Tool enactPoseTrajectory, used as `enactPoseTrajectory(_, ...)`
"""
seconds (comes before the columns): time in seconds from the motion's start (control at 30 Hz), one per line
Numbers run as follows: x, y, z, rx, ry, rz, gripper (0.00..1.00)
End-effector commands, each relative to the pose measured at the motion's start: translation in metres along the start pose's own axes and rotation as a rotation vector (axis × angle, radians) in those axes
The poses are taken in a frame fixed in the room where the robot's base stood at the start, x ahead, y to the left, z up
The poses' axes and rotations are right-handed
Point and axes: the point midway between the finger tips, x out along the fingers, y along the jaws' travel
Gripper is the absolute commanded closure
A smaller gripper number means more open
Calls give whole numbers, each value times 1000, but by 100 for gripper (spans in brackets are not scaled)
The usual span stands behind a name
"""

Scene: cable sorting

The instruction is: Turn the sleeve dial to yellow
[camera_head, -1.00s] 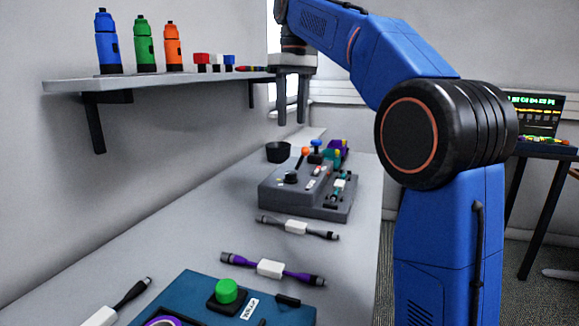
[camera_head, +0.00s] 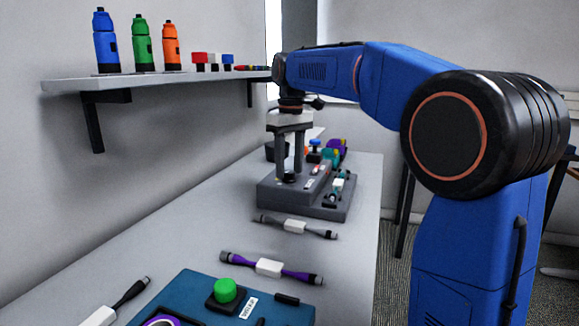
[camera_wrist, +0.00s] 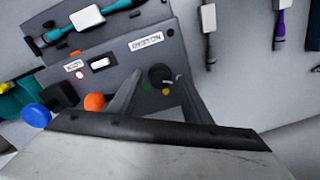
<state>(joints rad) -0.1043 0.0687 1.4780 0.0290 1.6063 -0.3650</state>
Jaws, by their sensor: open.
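The dial, a black round knob (camera_wrist: 160,76), sits on the grey control box (camera_wrist: 125,68). Small coloured dots lie around it in the wrist view, a green one (camera_wrist: 147,89) and a yellow-orange one (camera_wrist: 166,91) among them. Which dot the knob points to is too small to tell. My gripper (camera_head: 290,172) is open and points down at the box's left part, with its fingers close to the knob (camera_head: 289,179). In the wrist view the fingers (camera_wrist: 160,92) stand to either side below the knob. Contact cannot be told.
An orange-topped stick (camera_wrist: 95,102) and a blue ball-topped one (camera_wrist: 36,115) rise from or beside the box. A cable (camera_head: 295,226) and a purple cable (camera_head: 270,268) lie nearer on the bench, before a teal panel with a green button (camera_head: 226,290). A shelf (camera_head: 170,83) overhangs left.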

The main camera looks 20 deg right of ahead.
Motion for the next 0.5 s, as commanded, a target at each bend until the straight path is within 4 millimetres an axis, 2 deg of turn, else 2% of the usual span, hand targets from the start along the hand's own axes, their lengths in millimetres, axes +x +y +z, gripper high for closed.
enactPoseTrajectory(0.3,3,0,0,0,1,0,55)
enactPoseTrajectory(0.33,3,0,0,0,1,0,60)
enactPoseTrajectory(0.4,3,0,0,0,1,0,77)
enactPoseTrajectory(0.5,2,0,0,0,1,0,96)
